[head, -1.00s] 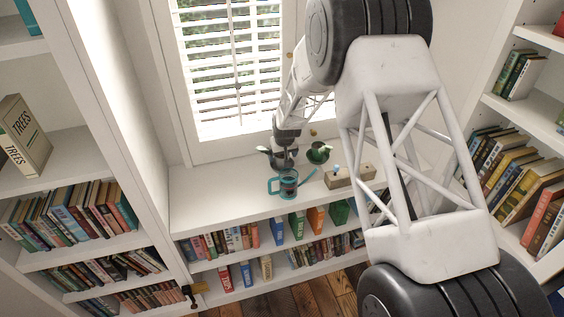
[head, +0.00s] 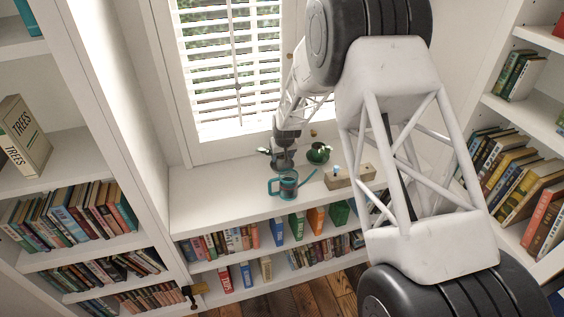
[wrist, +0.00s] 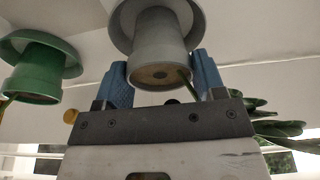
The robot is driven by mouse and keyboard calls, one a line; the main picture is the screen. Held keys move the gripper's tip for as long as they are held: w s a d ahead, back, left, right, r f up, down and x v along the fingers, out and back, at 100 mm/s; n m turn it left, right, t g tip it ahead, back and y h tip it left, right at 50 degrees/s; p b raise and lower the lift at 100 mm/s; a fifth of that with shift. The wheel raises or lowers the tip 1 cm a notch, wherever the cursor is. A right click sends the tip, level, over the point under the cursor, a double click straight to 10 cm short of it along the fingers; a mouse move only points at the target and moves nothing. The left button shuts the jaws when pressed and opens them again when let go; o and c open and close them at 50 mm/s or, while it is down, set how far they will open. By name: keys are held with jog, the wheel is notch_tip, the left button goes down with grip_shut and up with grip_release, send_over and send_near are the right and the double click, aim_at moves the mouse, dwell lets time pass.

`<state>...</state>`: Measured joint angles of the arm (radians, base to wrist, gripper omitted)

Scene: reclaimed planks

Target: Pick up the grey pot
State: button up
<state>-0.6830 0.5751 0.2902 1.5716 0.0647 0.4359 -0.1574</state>
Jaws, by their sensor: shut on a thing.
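The grey pot (wrist: 162,50) fills the upper middle of the wrist view, with a brown round patch inside its rim and a thin green stem. The blue fingers of my gripper (wrist: 163,85) stand at its left and right sides, shut on it. A wider grey rim or saucer shows behind the pot. In the head view my gripper (head: 284,150) is over the grey pot (head: 281,162) on the white shelf top (head: 215,185), and the wrist partly hides the pot. I cannot tell whether the pot is clear of the shelf.
A green pot with a saucer (head: 319,153) stands just right of the grey pot and shows at left in the wrist view (wrist: 38,72). A teal watering can (head: 287,185) stands in front. A wooden block (head: 352,177) lies to the right. The shutters (head: 228,70) are close behind. The shelf's left part is clear.

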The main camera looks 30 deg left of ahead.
notch_tip(320, 180, up, 10)
dwell(0.8)
jog(key=shift+r, duration=0.1)
dwell(0.6)
jog(key=shift+r, duration=1.4)
jog(key=shift+f, duration=0.1)
jog(key=shift+f+n+g+y, duration=0.2)
jog(key=shift+f+n, duration=0.8)
jog(key=shift+f, duration=1.3)
jog(key=shift+f+n+g+y, duration=0.2)
jog(key=shift+f+n, duration=0.8)
jog(key=shift+f, duration=1.25)
jog(key=shift+f, duration=0.15)
jog(key=shift+f, duration=1.35)
